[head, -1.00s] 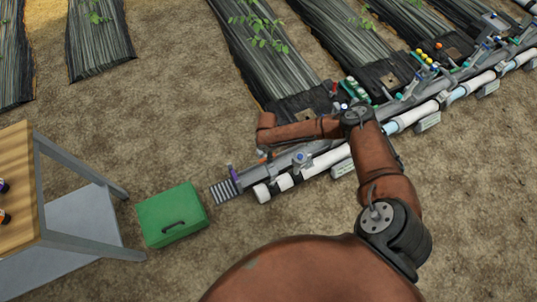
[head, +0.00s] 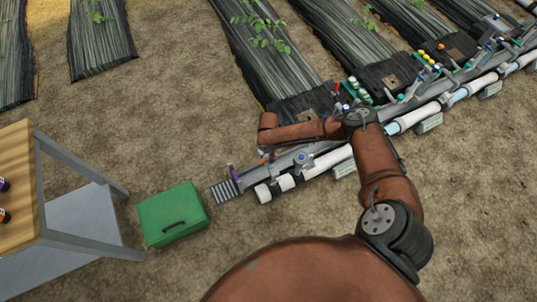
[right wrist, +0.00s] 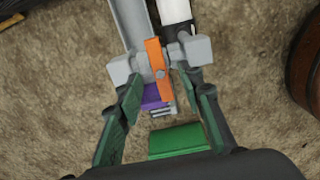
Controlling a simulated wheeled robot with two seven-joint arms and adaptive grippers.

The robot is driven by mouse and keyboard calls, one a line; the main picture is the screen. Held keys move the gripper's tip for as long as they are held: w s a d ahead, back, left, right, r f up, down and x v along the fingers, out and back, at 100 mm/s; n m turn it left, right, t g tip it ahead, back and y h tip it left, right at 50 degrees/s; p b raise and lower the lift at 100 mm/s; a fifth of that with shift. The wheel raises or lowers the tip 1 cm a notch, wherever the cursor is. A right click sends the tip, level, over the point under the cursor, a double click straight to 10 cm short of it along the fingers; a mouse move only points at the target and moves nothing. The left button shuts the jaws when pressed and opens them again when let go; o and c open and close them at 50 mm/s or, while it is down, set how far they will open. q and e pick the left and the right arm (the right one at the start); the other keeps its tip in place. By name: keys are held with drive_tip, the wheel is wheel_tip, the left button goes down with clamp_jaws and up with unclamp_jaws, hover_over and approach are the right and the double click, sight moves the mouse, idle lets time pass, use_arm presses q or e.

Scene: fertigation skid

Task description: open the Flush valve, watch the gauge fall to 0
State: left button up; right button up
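An orange lever (right wrist: 153,58) stands on a grey pipe (right wrist: 136,22) in the right wrist view. I read no label on it, so I cannot tell from writing that it is the Flush valve. My right gripper (right wrist: 160,64) is open, with its two fingers on either side of the lever; contact is unclear. In the head view my right forearm hides most of the gripper. A round fitting with a bluish face (head: 301,158), perhaps the gauge, sits on the pipework; no reading is legible. My left gripper is not in view.
A purple part (head: 234,173) sits at the pipe's near end, also in the right wrist view (right wrist: 154,97). A green box (head: 172,212) lies on the soil nearby. A wooden-topped table (head: 22,190) stands at left. A white pipe (head: 325,161) runs alongside the grey one.

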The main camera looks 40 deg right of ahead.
drive_tip(key=shift+f+b, duration=1)
drive_tip(key=shift+f, duration=1.25)
drive_tip(key=shift+r, duration=0.1)
